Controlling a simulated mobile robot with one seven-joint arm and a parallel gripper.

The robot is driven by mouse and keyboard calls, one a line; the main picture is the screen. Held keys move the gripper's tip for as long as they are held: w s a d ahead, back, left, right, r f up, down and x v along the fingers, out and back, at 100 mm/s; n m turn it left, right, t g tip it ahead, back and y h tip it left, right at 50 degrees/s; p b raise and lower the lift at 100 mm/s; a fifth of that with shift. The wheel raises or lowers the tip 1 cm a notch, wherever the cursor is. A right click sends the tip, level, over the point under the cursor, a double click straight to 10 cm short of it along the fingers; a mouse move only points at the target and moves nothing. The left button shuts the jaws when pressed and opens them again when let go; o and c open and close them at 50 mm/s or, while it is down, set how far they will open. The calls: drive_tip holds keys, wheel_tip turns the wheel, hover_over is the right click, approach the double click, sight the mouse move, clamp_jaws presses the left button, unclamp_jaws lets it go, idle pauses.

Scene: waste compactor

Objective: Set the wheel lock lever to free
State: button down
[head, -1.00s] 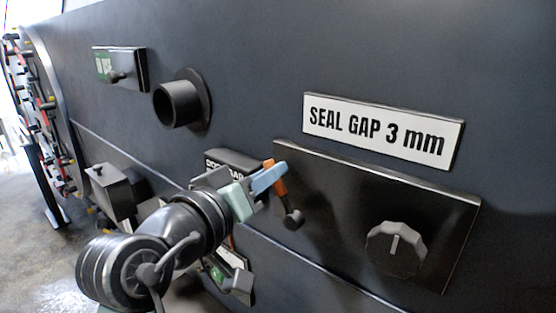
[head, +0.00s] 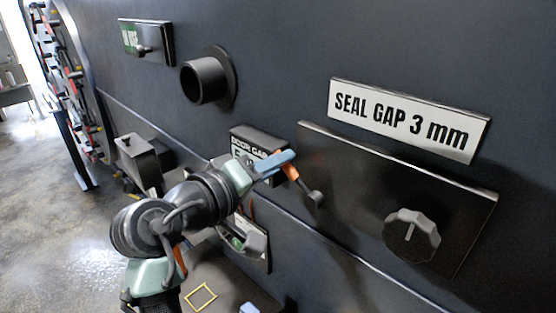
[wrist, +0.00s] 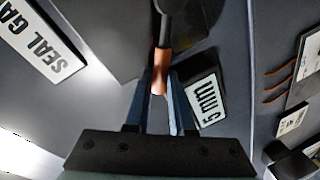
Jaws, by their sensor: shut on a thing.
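An orange-and-black lever (head: 313,198) with a rounded dark end shows by the left edge of the dark panel. No readable label marks it as the wheel lock lever, and its free mark is not visible. My gripper (head: 284,166) has blue fingers and is shut on its orange part. In the wrist view, my gripper (wrist: 162,78) has the copper-orange part of the lever (wrist: 161,62) between its fingertips. The dark part runs up to the top edge. I cannot tell the lever's setting.
The dark panel (head: 355,170) carries a grey knob (head: 412,234), with a "SEAL GAP 3 mm" sign (head: 408,121) above. A "DOOR GAP" sign (head: 248,145) is partly behind my gripper. A pipe stub (head: 205,82) and a box (head: 142,158) stick out. Open floor (head: 60,220) lies left.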

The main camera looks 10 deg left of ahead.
drive_tip(key=c, duration=0.8)
unclamp_jaws()
drive_tip(key=shift+o, duration=0.2)
